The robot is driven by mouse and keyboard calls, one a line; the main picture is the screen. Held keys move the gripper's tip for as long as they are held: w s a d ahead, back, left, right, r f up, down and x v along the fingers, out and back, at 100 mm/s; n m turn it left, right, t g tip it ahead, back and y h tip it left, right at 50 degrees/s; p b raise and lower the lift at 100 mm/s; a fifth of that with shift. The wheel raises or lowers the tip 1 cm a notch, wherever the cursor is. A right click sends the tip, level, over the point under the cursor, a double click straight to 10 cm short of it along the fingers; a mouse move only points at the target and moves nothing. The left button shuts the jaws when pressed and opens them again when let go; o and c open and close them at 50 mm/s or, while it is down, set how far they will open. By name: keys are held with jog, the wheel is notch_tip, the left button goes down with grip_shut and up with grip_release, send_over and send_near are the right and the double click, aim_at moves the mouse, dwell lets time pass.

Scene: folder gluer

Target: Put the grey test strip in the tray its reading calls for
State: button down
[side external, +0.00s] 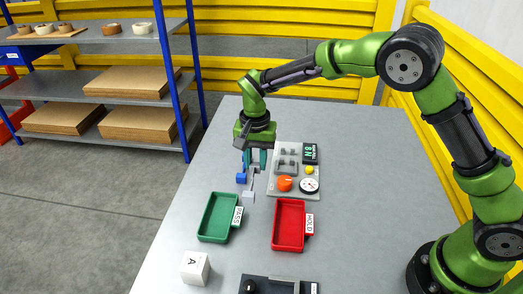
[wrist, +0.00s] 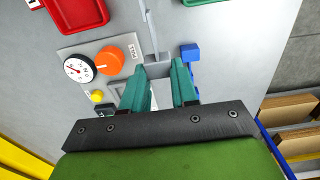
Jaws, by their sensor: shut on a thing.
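My gripper (side external: 256,160) is shut on the grey test strip (side external: 252,182), which hangs below the fingers beside the test panel's left edge. In the wrist view the strip (wrist: 151,30) reaches up from between the teal fingertips (wrist: 160,76). The green tray (side external: 216,219), labelled PASS, and the red tray (side external: 289,225), labelled HOLD, lie nearer the camera; both look empty. The panel (side external: 275,170) carries a small lit display (side external: 310,152); its characters are too small to read surely. A round dial (side external: 309,185) with a needle sits at its near right corner.
The panel also has an orange knob (side external: 285,184) and a yellow button (side external: 309,170). A blue block (side external: 241,177) sits close to the strip. A white cube marked A (side external: 195,268) and a dark fixture (side external: 278,284) stand near the front.

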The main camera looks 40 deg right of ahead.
send_over(226, 201)
jog(key=shift+w+a, duration=0.1)
jog(key=shift+a, duration=0.1)
jog(key=c, duration=1.9)
grip_release()
jog(key=shift+f, duration=3.15)
jog(key=shift+o, duration=0.2)
jog(key=o, duration=1.1)
jog(key=shift+d, duration=0.1)
jog(key=shift+r, duration=0.8)
notch_tip(226, 201, up, 9)
jog(key=shift+f, duration=0.1)
